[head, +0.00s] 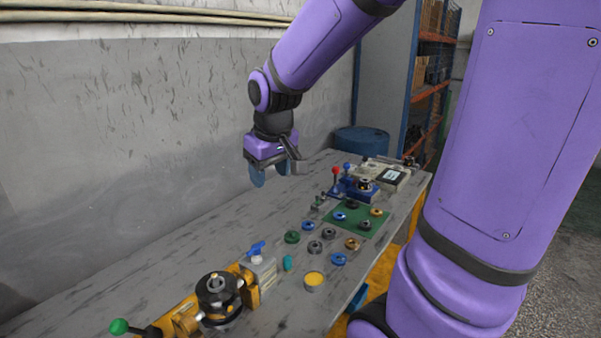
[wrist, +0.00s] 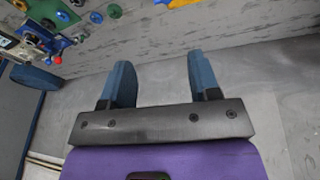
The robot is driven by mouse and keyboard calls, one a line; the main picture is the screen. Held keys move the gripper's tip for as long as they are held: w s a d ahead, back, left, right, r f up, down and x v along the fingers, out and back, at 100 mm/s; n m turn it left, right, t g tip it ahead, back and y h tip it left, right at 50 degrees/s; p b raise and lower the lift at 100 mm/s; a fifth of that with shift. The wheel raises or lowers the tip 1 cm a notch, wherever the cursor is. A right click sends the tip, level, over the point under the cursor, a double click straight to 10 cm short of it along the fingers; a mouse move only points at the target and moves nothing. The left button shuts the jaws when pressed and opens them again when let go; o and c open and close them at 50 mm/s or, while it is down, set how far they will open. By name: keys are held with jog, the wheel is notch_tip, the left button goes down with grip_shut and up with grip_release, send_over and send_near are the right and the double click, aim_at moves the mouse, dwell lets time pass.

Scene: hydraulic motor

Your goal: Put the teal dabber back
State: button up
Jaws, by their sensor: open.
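The teal dabber (head: 288,263) is a small teal piece on the grey workbench (head: 262,310), beside a pot with a yellow top (head: 314,280). It is too small to tell clearly whether it stands upright. I cannot make it out in the wrist view. My gripper (head: 271,175) is open and empty, raised well above the far part of the bench, near the wall. Its two blue fingers stand wide apart in the wrist view (wrist: 160,75), with nothing between them.
A green ring (head: 292,237) and several other rings lie around the bench's middle. A green mat (head: 338,224) holds more. A valve with a blue handle (head: 256,248) and a black motor body (head: 219,294) stand at the near left. The wall (head: 130,130) runs behind.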

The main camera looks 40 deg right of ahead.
jog(key=s+a+r+t, duration=0.1)
jog(key=s+a+r, duration=0.2)
jog(key=s, duration=0.5)
jog(key=s+a+r+t+y, duration=0.1)
jog(key=s+a+r, duration=0.2)
jog(key=s, duration=0.5)
jog(key=shift+r, duration=0.35)
jog(key=shift+w, duration=0.1)
